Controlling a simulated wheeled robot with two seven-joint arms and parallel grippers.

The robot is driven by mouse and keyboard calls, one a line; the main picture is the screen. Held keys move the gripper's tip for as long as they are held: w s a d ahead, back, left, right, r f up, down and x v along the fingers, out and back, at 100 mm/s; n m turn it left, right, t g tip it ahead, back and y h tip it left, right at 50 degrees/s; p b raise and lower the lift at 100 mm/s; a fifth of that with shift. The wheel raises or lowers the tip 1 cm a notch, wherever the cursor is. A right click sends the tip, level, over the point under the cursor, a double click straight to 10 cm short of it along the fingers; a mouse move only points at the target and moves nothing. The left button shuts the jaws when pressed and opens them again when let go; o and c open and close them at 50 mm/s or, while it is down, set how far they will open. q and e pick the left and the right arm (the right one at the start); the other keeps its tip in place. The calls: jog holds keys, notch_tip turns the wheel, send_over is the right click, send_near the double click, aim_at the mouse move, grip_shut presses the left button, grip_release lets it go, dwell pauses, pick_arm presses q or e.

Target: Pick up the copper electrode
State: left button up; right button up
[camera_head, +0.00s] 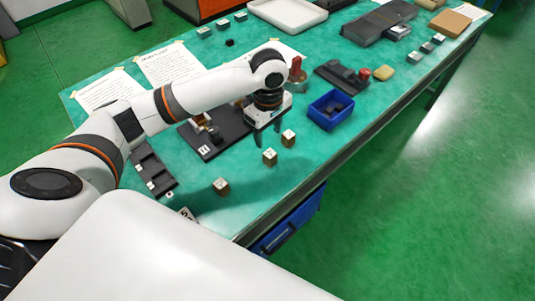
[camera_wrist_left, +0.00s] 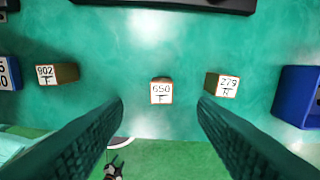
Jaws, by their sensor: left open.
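Three small blocks with coppery-brown sides and white labelled tops stand apart in a row on the green table. In the left wrist view they read 902 F (camera_wrist_left: 57,74), 650 F (camera_wrist_left: 161,91) and 279, with a letter like R (camera_wrist_left: 222,85). The head view also shows the 902 block (camera_head: 221,187), the 650 block (camera_head: 270,157) and the 279 block (camera_head: 288,138). I cannot tell which is the copper electrode. My left gripper (camera_head: 268,138) is open and empty, pointing down above the table behind the row. In the wrist view, the 650 block appears between its fingers (camera_wrist_left: 160,104).
A blue bin (camera_head: 316,118) with dark contents stands right of the row. A dark fixture plate (camera_head: 203,151) lies left of the gripper, and a dark stepped rack (camera_head: 151,166) farther left. The table's front edge runs close to the blocks. Clear table surrounds each block.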

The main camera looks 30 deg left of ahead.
aim_at(270, 153)
pick_arm(q)
notch_tip(270, 153, down, 3)
jog(key=shift+r, duration=0.15)
jog(key=shift+w+f, duration=0.1)
jog(key=shift+f, duration=0.25)
jog(key=f, duration=0.4)
jog(key=shift+d, duration=0.3)
jog(key=shift+a+f, duration=0.1)
jog(key=shift+f, duration=0.55)
grip_shut()
pick_arm(e)
jog(key=shift+r, duration=0.3)
